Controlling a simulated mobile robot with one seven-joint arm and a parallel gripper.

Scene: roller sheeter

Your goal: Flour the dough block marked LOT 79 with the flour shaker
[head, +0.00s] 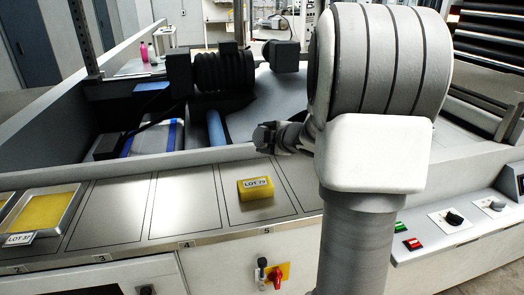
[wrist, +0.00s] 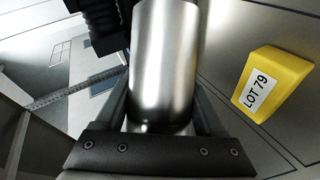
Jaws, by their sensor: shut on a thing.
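The yellow dough block marked LOT 79 (head: 257,194) sits on the steel bench panel above label 5, its label facing me. It also shows at the right of the wrist view (wrist: 289,72), apart from my gripper. My gripper (wrist: 164,85) is shut on a plain metal cylinder, the flour shaker (wrist: 164,40), held between its two fingers. In the head view my arm blocks much of the right side, and I cannot make out the shaker there. I see no flour on the block's visible faces.
A metal tray (head: 63,197) marked LOT 37 holds yellow dough at the far left. The panels between it and the LOT 79 block are bare. A red-handled switch (head: 277,274) is on the front face. A control panel (head: 450,222) with knobs and buttons stands at right.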

